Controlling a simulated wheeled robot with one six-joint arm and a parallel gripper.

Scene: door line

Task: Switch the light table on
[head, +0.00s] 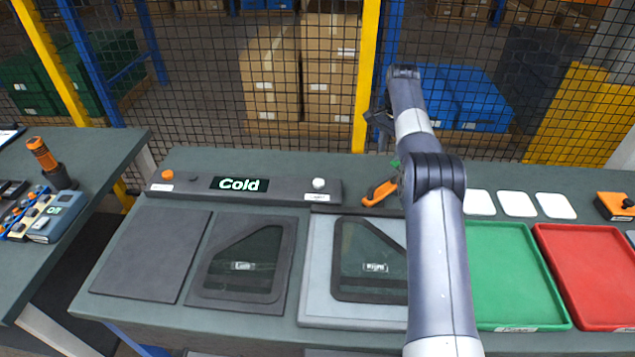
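A pale grey flat panel (316,268), which looks like the light table, lies on the bench and shows no glow. A dark-framed window piece labelled "Right" (375,292) lies on it, and my arm covers its right edge. A dark control bar (290,189) runs behind, with a lit display reading "Cold" (240,184). A white knob or button (319,183) is on its right end and an orange one (167,174) on its left end. Their labels are too small to read. My gripper (380,122) is above the back of the bench, partly hidden by my arm; its fingers are unclear.
An orange-handled tool (380,192) lies right of the bar. A "Left" window piece (240,265) and a dark plate (150,255) lie left. Green (515,275) and red (590,270) trays and white squares (517,204) are right. A mesh fence (215,80) stands behind.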

